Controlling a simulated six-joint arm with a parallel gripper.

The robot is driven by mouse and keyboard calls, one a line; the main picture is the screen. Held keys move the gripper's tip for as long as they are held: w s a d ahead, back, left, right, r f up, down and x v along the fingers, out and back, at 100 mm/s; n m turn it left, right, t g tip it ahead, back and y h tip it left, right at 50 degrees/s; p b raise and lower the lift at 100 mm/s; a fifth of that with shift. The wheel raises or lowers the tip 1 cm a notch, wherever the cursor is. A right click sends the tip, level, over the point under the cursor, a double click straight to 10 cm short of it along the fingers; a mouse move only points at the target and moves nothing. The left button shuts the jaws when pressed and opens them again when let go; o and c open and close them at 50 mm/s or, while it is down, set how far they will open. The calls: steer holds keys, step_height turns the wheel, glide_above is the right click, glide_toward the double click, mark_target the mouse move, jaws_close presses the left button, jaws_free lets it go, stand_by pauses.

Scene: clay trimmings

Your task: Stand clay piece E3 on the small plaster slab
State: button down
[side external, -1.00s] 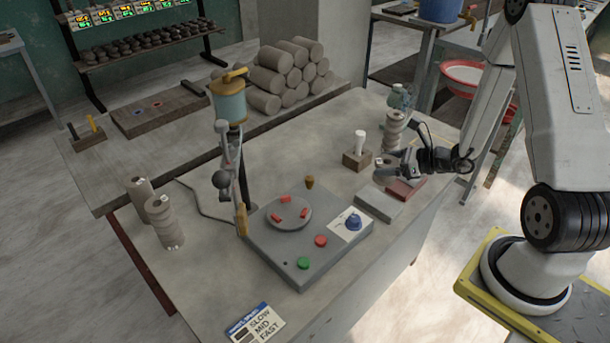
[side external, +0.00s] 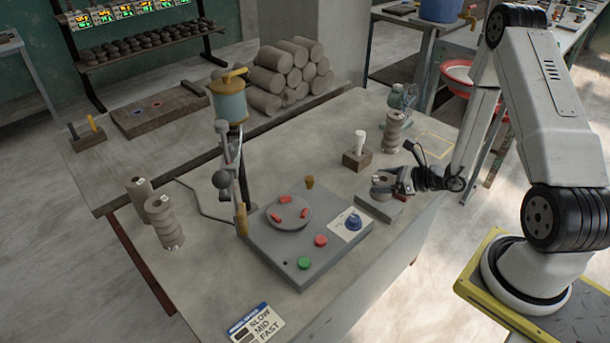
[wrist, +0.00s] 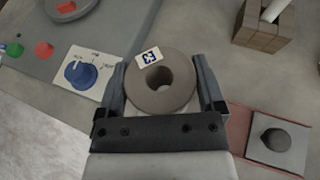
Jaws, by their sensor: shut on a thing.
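My gripper (wrist: 160,90) is shut on a grey, round clay piece with a hole in its top, clay piece E3 (wrist: 178,100). A small white tag with a dark blue mark lies on its top; I cannot read the mark. In the side external view my gripper (side external: 386,184) holds the piece (side external: 381,178) above the small pale grey plaster slab (side external: 375,209). The piece looks upright. It hides much of the slab, and I cannot tell whether the two touch.
A reddish board (wrist: 236,118) beside the gripper carries a grey tile (wrist: 265,152) with a dark lump. A wheel machine (side external: 300,262) with coloured buttons stands to the left. A wooden block (side external: 355,160) and a stack of clay rings (side external: 393,135) stand behind.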

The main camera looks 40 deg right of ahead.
steer(key=shift+f, duration=0.85)
steer(key=shift+f, duration=0.1)
jaws_free()
steer(key=shift+s+d, duration=0.1)
steer(key=shift+s, duration=0.05)
steer(key=v, duration=0.7)
stand_by(0.5)
